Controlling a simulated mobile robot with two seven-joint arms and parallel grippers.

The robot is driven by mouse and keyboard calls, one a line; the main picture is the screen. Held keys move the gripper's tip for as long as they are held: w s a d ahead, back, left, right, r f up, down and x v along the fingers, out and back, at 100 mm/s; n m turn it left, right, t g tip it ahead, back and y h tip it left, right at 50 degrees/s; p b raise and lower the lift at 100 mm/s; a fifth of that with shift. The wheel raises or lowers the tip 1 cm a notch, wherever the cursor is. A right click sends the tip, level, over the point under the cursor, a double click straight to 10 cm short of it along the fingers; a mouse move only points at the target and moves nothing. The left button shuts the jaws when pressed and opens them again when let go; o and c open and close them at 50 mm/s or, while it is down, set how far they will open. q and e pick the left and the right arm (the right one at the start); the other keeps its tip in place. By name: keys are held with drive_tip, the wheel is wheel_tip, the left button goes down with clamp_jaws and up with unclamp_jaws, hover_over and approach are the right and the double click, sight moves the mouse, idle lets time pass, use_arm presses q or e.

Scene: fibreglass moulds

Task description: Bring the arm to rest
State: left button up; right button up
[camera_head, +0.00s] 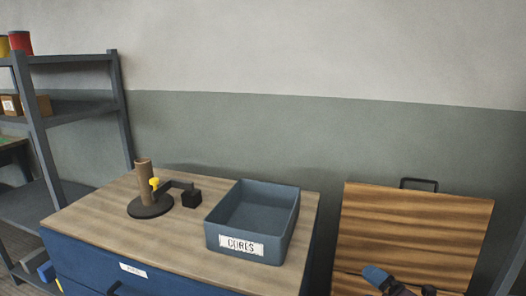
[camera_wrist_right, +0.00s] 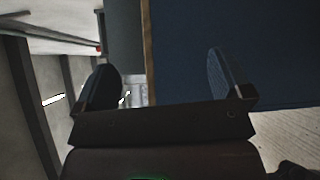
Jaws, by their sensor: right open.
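My right gripper (camera_wrist_right: 165,78) is open in the right wrist view, its two dark fingers wide apart with nothing between them. In the head view a blue-tipped part of my right gripper (camera_head: 378,276) shows at the bottom edge, in front of a wooden panel (camera_head: 415,225). It is to the right of the wood-topped blue cabinet (camera_head: 95,215) and clear of its top. The rest of the right arm is mostly out of the picture. My left gripper is in neither view.
On the cabinet stand an empty-looking blue-grey bin (camera_head: 223,240) labelled CORES and a brown cylinder (camera_head: 144,173) on a black round base, with a yellow knob and a black arm beside it. A grey shelf unit (camera_head: 120,110) stands at left.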

drive_tip(key=s+d+f+m+g+h+p, duration=0.1)
drive_tip(key=s+f+m+h, duration=0.2)
drive_tip(key=s+m, duration=0.5)
drive_tip(key=s+f+m+g+h+p, duration=0.1)
drive_tip(key=s+f+m+h, duration=0.2)
drive_tip(key=s+f+m, duration=0.3)
drive_tip(key=s+d+f+m+g+h+p, duration=0.1)
drive_tip(key=s+f+m+h, duration=0.2)
drive_tip(key=s+m, duration=0.8)
drive_tip(key=s+f, duration=0.2)
drive_tip(key=s, duration=0.1)
drive_tip(key=shift+s+d+f+g, duration=0.25)
drive_tip(key=shift+s+d+g, duration=0.1)
drive_tip(key=shift+s+g, duration=0.05)
